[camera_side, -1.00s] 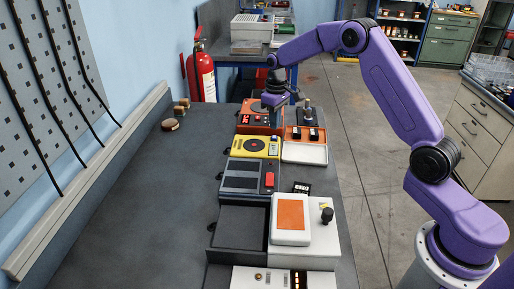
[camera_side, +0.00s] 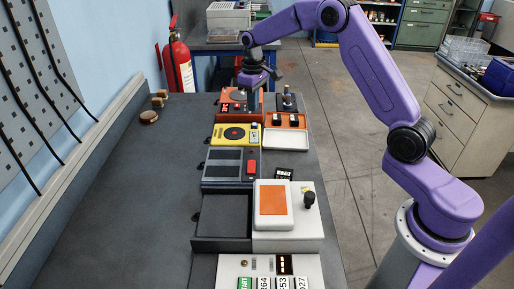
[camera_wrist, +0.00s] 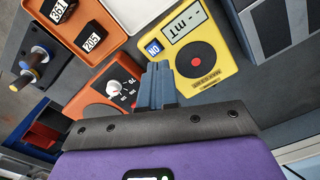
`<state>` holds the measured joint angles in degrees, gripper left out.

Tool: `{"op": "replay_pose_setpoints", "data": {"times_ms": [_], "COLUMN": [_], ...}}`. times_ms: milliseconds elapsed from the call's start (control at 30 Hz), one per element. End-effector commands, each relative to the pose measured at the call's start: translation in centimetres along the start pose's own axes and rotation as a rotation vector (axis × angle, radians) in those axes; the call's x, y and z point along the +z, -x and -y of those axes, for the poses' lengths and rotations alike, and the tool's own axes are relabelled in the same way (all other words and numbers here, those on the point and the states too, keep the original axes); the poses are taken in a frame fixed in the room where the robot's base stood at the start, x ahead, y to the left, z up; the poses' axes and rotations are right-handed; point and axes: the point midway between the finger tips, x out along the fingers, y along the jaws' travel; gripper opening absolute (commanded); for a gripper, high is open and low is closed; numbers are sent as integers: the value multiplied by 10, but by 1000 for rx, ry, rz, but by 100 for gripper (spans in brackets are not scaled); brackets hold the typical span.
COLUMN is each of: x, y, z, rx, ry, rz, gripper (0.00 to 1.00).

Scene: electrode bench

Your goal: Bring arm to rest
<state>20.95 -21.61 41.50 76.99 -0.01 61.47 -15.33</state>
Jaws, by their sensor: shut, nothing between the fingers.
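My gripper (camera_side: 253,106) hangs pointing down over the right part of the orange device (camera_side: 232,107), toward the far end of the bench. In the wrist view its blue-grey fingers (camera_wrist: 158,82) are together with nothing between them. They show between the orange device with a white knob (camera_wrist: 97,108) and the yellow meter (camera_wrist: 208,72). I cannot tell how high the fingertips are above the device. My purple arm arches in from the right, with its elbow raised.
Nearer are the yellow meter (camera_side: 236,143), a grey device (camera_side: 225,168) and a white box with an orange plate (camera_side: 305,231). The bench's left side is mostly clear.

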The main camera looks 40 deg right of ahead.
Motion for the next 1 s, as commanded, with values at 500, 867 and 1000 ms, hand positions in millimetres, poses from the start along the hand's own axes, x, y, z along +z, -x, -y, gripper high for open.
{"op": "replay_pose_setpoints", "data": {"times_ms": [500, 867, 1000], "x": [108, 240, 294], "y": [56, 70, 68], "z": [159, 216, 220], "rx": [-1, -6, -9], "ry": [323, 564, 658], "rz": [-13, -23, -26], "gripper": [0, 0, 0]}}
